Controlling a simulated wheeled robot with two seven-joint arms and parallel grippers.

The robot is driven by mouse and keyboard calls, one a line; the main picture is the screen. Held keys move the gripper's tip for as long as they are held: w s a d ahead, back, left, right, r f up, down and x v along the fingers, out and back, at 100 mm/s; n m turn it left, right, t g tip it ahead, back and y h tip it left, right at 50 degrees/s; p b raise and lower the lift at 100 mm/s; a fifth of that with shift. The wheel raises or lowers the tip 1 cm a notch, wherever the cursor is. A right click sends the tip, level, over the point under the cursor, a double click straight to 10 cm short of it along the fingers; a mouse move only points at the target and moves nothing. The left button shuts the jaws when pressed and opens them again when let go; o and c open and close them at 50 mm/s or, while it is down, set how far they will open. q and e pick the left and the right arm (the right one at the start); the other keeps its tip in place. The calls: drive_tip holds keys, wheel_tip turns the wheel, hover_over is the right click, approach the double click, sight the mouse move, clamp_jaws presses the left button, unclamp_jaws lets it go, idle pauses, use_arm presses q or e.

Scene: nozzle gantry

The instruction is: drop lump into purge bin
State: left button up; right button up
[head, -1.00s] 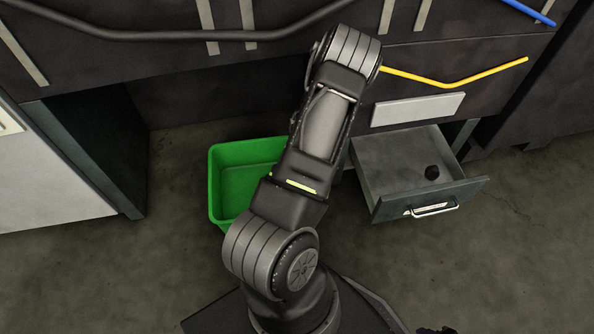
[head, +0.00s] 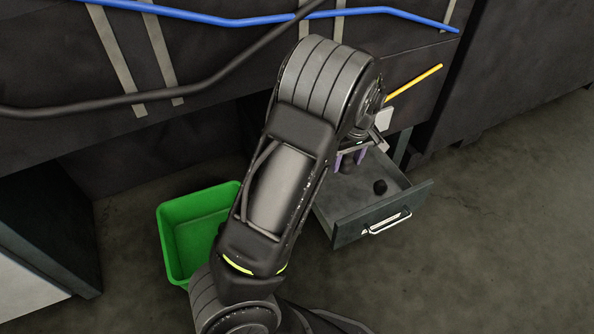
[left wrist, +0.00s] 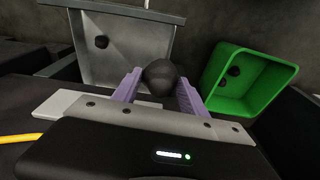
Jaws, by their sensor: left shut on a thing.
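My left gripper (head: 350,160) has purple fingers and is over the back part of the open drawer in the head view. The green bin (head: 172,245) stands on the floor to the left of the drawer, partly hidden by my arm. In the left wrist view the bin (left wrist: 272,92) is at the right, apart from the lump, with dark lumps inside. My right gripper is not in view.
The open grey drawer (head: 345,226) holds another dark lump (head: 380,187). The dark machine front, with blue (head: 225,20) and yellow (head: 415,82) tubes and a black hose (head: 150,98), rises behind. The floor right of the drawer is clear.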

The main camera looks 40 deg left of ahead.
use_arm(q)
drive_tip(key=d+r+m, duration=0.6)
drive_tip(key=r, duration=0.3)
drive_tip(key=w+d+r+m+h, duration=0.1)
drive_tip(key=d+r+m, duration=0.5)
drive_tip(key=r, duration=0.3)
drive_tip(key=shift+w+d+r+m+t, duration=0.3)
drive_tip(key=shift+d+m+t, duration=0.1)
drive_tip(key=shift+d, duration=0.1)
